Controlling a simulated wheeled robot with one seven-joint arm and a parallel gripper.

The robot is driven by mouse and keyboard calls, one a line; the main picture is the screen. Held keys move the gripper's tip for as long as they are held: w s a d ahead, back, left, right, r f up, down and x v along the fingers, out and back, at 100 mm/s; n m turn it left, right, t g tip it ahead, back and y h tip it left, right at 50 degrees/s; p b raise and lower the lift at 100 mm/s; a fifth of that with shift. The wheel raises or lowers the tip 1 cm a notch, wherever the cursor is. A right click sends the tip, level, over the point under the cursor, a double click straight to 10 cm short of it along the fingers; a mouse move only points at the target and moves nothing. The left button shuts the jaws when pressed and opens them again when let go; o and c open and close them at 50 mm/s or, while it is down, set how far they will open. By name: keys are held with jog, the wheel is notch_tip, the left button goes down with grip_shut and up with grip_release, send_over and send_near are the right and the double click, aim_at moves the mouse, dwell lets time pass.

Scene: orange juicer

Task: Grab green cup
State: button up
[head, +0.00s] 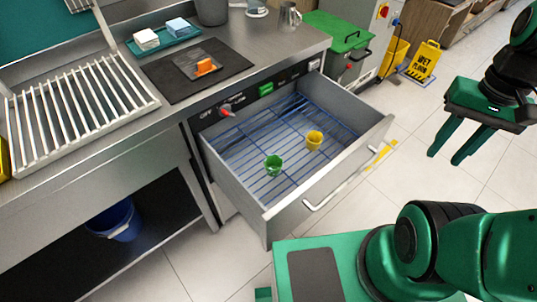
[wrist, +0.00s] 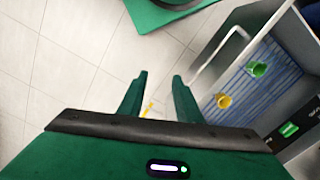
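The green cup (head: 273,165) stands in the open drawer (head: 225,182), in its front left part on a blue wire rack. The yellow cup (head: 314,140) stands to its right in the same drawer. In the wrist view the green cup (wrist: 258,69) and yellow cup (wrist: 223,101) are at the right. My gripper (head: 445,160) is open and empty, over the floor to the right of the drawer and apart from both cups. Its two fingers (wrist: 157,82) also show parted in the wrist view.
The drawer's front wall and handle (head: 345,184) lie between my gripper and the cups. The steel counter (head: 120,125) is above the drawer at the left. A yellow wet floor sign (head: 424,62) stands at the back right. A blue bucket (head: 117,222) is under the counter.

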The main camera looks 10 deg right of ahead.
jog(key=shift+w+d, duration=0.25)
jog(key=shift+o, duration=0.6)
